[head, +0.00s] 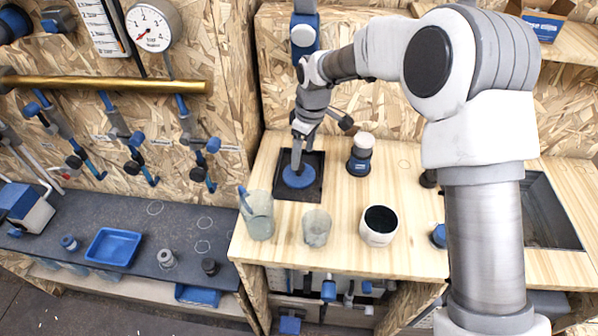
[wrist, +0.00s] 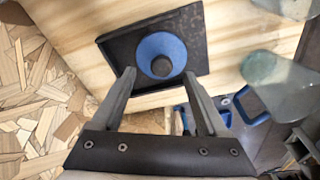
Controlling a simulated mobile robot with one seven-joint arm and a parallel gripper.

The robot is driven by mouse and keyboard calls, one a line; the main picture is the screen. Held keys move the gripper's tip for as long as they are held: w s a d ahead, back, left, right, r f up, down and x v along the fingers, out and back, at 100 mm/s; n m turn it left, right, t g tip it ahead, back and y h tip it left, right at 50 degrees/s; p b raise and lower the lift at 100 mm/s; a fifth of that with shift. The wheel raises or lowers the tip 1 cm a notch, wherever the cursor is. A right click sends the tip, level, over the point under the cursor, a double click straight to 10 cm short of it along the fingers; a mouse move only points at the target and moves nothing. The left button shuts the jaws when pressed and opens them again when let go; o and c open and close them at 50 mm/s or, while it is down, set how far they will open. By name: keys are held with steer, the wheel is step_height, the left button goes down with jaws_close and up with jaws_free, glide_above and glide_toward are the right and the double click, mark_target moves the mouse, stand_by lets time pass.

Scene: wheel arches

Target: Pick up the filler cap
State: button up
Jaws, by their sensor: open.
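A round blue cap with a dark centre knob, which looks like the filler cap (head: 298,178), lies on a square black tray (head: 281,190) on the wooden bench. In the wrist view the cap (wrist: 150,45) sits ahead of the fingertips, its knob facing the camera. My gripper (head: 302,155) is over the tray, close to the cap and partly covering it in the head view. In the wrist view my gripper (wrist: 159,76) is open, with its fingertips apart on either side of the cap's near edge. Nothing is between the fingers. Contact with the cap cannot be told.
A glass jug (head: 259,215), a smaller glass (head: 316,228) and a white cup (head: 379,226) stand along the bench's front. A blue-and-white container (head: 360,155) stands right of the tray. Board walls rise behind and left. Bare wood lies between tray and cup.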

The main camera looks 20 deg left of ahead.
mark_target(299, 171)
steer(key=f, duration=0.2)
steer(key=a+f, duration=0.1)
steer(key=f, duration=0.1)
steer(key=shift+s, duration=0.1)
jaws_close()
